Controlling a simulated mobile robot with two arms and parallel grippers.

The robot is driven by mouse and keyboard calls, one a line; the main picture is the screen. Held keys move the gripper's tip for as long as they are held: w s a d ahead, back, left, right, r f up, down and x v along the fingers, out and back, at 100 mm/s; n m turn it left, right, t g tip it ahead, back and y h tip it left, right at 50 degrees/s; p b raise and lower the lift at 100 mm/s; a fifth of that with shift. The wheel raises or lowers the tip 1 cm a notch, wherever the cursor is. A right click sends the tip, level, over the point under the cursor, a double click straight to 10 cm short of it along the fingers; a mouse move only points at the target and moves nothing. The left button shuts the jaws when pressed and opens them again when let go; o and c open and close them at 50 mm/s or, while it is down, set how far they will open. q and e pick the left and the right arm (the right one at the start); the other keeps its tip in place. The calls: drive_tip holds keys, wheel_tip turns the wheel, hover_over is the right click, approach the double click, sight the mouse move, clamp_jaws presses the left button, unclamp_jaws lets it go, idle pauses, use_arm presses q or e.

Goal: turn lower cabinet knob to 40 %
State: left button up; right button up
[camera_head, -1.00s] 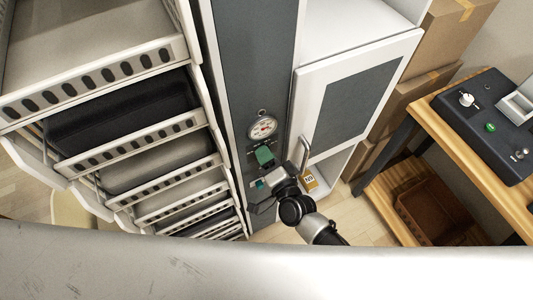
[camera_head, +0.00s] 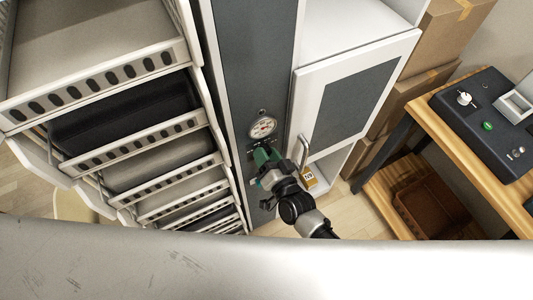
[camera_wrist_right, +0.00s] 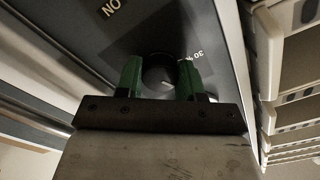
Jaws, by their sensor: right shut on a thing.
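The lower cabinet knob (camera_wrist_right: 158,72) is a round dark knob on the grey cabinet panel, seen in the right wrist view. Printed marks around it read "ON" and "30". My right gripper (camera_wrist_right: 160,80) has green fingers, one on each side of the knob, and is shut on it. In the head view my right gripper (camera_head: 262,160) is at the cabinet front just below the round gauge, and it hides the knob there. The knob's exact setting is hard to read. My left gripper is in neither view.
A round gauge (camera_head: 263,127) sits on the panel above my gripper. A white cabinet door with a handle (camera_head: 303,148) is close on the right. A tray rack (camera_head: 140,135) stands close on the left. A wooden table (camera_head: 460,140) with a dark control box is further right.

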drive_tip(key=shift+s+f, duration=0.1)
drive_tip(key=o, duration=0.9)
drive_tip(key=b+v, duration=0.1)
drive_tip(key=v, duration=0.9)
drive_tip(key=shift+s+d, duration=0.2)
drive_tip(key=shift+s, duration=0.1)
drive_tip(key=s+d+f+n+g+h, duration=0.1)
drive_tip(key=s+d+f+g+h, duration=0.15)
drive_tip(key=f, duration=0.55)
drive_tip(key=s+d+f+n+g+h, duration=0.1)
drive_tip(key=d+f+g, duration=0.1)
drive_tip(key=d+f, duration=0.35)
drive_tip(key=s+d+f+n+g+h, duration=0.1)
drive_tip(key=s+d+f+g, duration=0.1)
drive_tip(key=f, duration=0.7)
drive_tip(key=s+d+f+g+h, duration=0.1)
drive_tip(key=s+d+f+g, duration=0.1)
drive_tip(key=s, duration=0.5)
drive_tip(key=s+d+f+g+h, duration=0.2)
drive_tip(key=s+d+f+g, duration=0.1)
drive_tip(key=s+f, duration=0.4)
drive_tip(key=s+d+f+n+g+h, duration=0.1)
drive_tip(key=s+d+f+g, duration=0.2)
drive_tip(key=s+d+f, duration=0.2)
drive_tip(key=shift+s+f+h, duration=0.2)
drive_tip(key=shift+s+h, duration=0.05)
drive_tip(key=shift+s, duration=1.65)
